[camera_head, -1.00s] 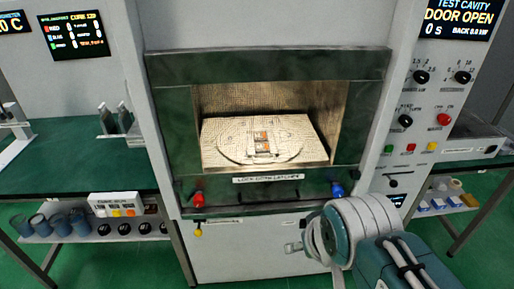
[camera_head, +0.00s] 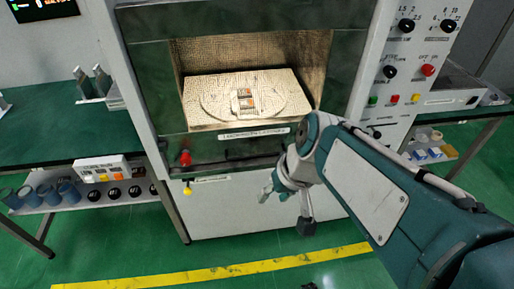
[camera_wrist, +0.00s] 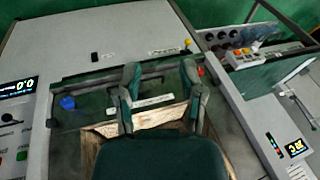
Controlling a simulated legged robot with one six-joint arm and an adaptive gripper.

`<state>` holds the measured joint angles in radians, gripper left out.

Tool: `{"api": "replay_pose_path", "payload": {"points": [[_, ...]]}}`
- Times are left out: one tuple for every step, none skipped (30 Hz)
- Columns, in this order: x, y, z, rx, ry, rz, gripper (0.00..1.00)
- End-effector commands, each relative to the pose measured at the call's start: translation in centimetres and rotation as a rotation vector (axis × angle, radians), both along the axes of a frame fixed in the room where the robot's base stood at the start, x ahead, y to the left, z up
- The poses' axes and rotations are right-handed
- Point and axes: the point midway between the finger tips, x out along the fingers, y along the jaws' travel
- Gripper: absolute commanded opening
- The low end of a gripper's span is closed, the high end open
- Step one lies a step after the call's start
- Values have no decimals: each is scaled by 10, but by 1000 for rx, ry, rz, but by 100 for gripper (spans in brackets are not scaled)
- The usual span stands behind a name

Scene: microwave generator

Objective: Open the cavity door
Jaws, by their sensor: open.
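The cavity (camera_head: 250,62) shows its mesh-lined inside in the head view, with a dark green frame around it; I see no separate door panel across it. Inside are a pale plate with a round turntable (camera_head: 208,107) and a small item (camera_head: 245,97) on it. A green strip below bears a white latch label (camera_head: 253,134) and a red latch knob (camera_head: 185,158). The blue latch knob (camera_wrist: 67,102) shows in the wrist view; my arm hides it in the head view. My gripper (camera_head: 286,208) is open and empty, in front of the cabinet's lower right. Its fingers (camera_wrist: 160,75) overlap the green strip in the wrist view.
A control panel with knobs and buttons (camera_head: 390,72) stands right of the cavity. A green bench (camera_head: 50,125) is at left, with a shelf of blue cups (camera_head: 68,190) below. A yellow line (camera_head: 220,272) crosses the clear green floor.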

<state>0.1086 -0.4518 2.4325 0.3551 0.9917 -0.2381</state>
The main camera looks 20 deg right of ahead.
Motion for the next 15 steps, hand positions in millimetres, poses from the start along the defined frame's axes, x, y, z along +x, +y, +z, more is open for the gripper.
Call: {"api": "replay_pose_path", "payload": {"points": [[8,3,-8,58,44,-7,51],[12,5,-12,94,65,-7,51],[18,8,-17,143,90,-10,51],[23,10,-20,181,105,-14,51],[28,12,-23,218,121,-18,51],[34,14,-28,269,138,-25,51],[40,15,-31,307,148,-31,51],[45,17,-34,346,158,-37,51],[53,17,-38,398,167,-49,51],[59,18,-42,436,173,-56,51],[65,18,-45,476,178,-66,51],[74,17,-49,527,178,-81,51],[80,16,-53,565,178,-93,51],[87,15,-57,603,177,-107,51],[96,13,-62,653,171,-126,51]]}}
